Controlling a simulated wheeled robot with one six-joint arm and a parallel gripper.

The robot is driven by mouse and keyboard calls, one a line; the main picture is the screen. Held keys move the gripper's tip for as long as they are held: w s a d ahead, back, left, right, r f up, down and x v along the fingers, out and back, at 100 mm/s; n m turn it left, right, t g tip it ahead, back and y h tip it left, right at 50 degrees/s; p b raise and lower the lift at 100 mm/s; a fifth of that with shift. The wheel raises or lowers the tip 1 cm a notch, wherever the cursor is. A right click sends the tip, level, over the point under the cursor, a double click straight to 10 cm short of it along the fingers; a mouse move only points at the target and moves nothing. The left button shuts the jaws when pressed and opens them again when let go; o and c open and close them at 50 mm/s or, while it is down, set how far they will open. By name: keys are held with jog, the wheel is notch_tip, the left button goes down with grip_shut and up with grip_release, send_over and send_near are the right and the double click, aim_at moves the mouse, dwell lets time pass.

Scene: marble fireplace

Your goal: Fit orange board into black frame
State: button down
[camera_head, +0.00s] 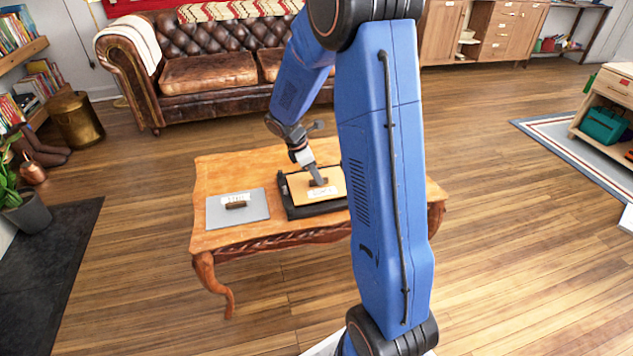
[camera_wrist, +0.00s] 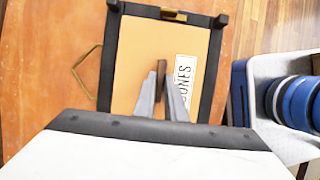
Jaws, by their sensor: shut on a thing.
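The orange board (camera_head: 330,179) has a white label with dark lettering and a dark brown handle (camera_wrist: 161,70). My gripper (camera_head: 317,181) is shut on this handle from above; in the wrist view its grey fingers (camera_wrist: 162,98) close around it. The black frame (camera_head: 301,211) lies on the wooden table, with the board over its opening. In the head view more black shows along the frame's left and front sides. In the wrist view the frame's dark bars (camera_wrist: 107,62) border the board on both sides. I cannot tell whether the board is seated or held just above.
A grey board (camera_head: 255,213) with a label and dark handle lies on the table (camera_head: 222,172) left of the frame. A thin brass-coloured loop (camera_wrist: 78,70) is beside the frame in the wrist view. A leather sofa (camera_head: 210,75) stands behind. My blue arm hides the table's right part.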

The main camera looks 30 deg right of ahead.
jog(key=shift+f, duration=1.1)
jog(key=shift+f, duration=0.1)
jog(key=c, duration=1.8)
grip_release()
jog(key=v, duration=1.1)
jog(key=s+a+r+m+t+y, duration=0.1)
jog(key=s+a+r+m, duration=0.25)
jog(key=s+r, duration=0.45)
jog(key=s+a+r+m+t+y, duration=0.1)
jog(key=s+a+m, duration=0.1)
jog(key=s, duration=0.5)
jog(key=s+a+r+m+t+y, duration=0.1)
jog(key=s+a+r+m+t, duration=0.1)
jog(key=s+m, duration=0.3)
jog(key=s+a+r+m+t+y, duration=0.1)
jog(key=s+a+m+t, duration=0.1)
jog(key=s, duration=0.9)
jog(key=shift+s+a+r+m, duration=0.15)
jog(key=shift+a+m, duration=0.25)
jog(key=shift+m, duration=0.2)
jog(key=shift+s+a+r+m, duration=0.1)
jog(key=shift+a+r+m, duration=0.1)
jog(key=shift+a+m, duration=0.3)
